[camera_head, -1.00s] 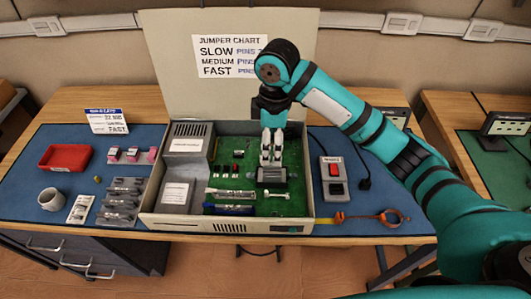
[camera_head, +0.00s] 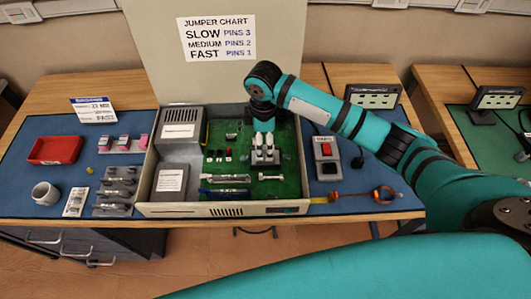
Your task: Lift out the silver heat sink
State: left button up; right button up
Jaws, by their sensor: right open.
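The silver heat sink (camera_head: 265,157) is a small grey block on the green circuit board (camera_head: 286,185), inside the open computer case (camera_head: 148,178). My right gripper (camera_head: 263,143) comes down over it from above, with its pale fingers pointing down. The fingers are open at the heat sink's top and cover part of it. I cannot tell whether they touch it. My left gripper is not in view.
The open lid (camera_head: 150,55) with a jumper chart (camera_head: 217,38) stands behind the case. A red tray (camera_head: 55,150), a white mug (camera_head: 46,195) and grey parts (camera_head: 115,190) lie left. A switch box (camera_head: 326,160) and an orange strap (camera_head: 375,195) lie right.

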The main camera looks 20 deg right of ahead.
jog(key=f, duration=0.1)
jog(key=f+p, duration=0.1)
jog(key=f, duration=0.2)
jog(key=shift+d+f, duration=0.25)
jog(key=shift+f, duration=0.25)
jog(key=c, duration=0.6)
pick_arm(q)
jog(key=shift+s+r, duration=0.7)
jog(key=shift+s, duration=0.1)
pick_arm(e)
jog(key=c, duration=0.4)
